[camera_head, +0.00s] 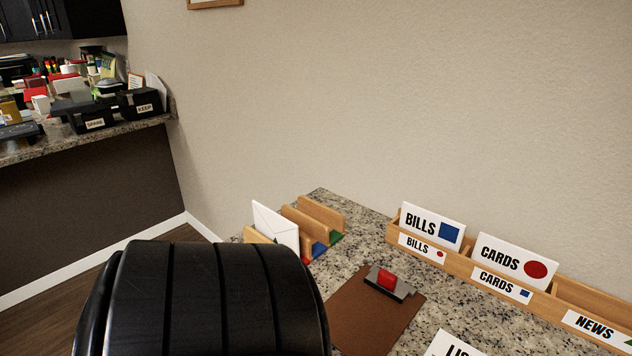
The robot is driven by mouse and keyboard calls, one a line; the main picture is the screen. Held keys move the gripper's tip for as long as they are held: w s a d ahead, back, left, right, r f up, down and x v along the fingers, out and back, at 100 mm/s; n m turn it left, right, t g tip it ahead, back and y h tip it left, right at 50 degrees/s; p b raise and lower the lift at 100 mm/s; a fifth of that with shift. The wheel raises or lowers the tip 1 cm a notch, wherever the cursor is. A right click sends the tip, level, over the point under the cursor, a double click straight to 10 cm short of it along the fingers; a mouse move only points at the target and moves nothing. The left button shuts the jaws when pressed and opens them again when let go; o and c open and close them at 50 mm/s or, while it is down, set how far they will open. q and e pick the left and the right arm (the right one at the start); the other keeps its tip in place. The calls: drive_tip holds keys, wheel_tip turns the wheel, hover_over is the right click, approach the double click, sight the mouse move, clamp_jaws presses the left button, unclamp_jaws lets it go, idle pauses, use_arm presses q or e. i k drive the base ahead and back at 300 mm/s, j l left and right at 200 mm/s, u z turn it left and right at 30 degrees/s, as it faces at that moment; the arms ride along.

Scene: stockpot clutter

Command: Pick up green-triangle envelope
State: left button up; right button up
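A white envelope (275,226) stands upright in a small wooden sorter (320,215) at the far left of the granite counter. Red, blue and green marks show low on the sorter's right side. The sorter's near end is partly hidden by a large black ribbed shape (205,300) in the foreground. Neither of my grippers is in view.
A long wooden rack holds cards reading BILLS (432,226) and CARDS (514,261); a NEWS label (597,329) is at right. A brown board (372,318) bears a grey and red item (388,284). Another counter (88,131) at left holds clutter.

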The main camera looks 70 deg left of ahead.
sight(275, 227)
drive_tip(key=u, duration=2.6)
drive_tip(key=i+j+u, duration=0.1)
drive_tip(key=j, duration=0.2)
drive_tip(key=i+j, duration=0.2)
drive_tip(key=i+j+u, duration=1)
drive_tip(key=i, duration=0.3)
drive_tip(key=i+z, duration=0.3)
drive_tip(key=i+j+z, duration=0.3)
drive_tip(key=i, duration=0.25)
drive_tip(key=i+j+z, duration=0.15)
drive_tip(key=i+z, duration=0.4)
drive_tip(key=z, duration=0.2)
drive_tip(key=i+z, duration=0.15)
drive_tip(key=z, duration=0.3)
drive_tip(key=i+j+z, duration=0.15)
drive_tip(key=z, duration=0.25)
drive_tip(key=i+j+z, duration=0.15)
drive_tip(key=z, duration=0.3)
drive_tip(key=j, duration=0.1)
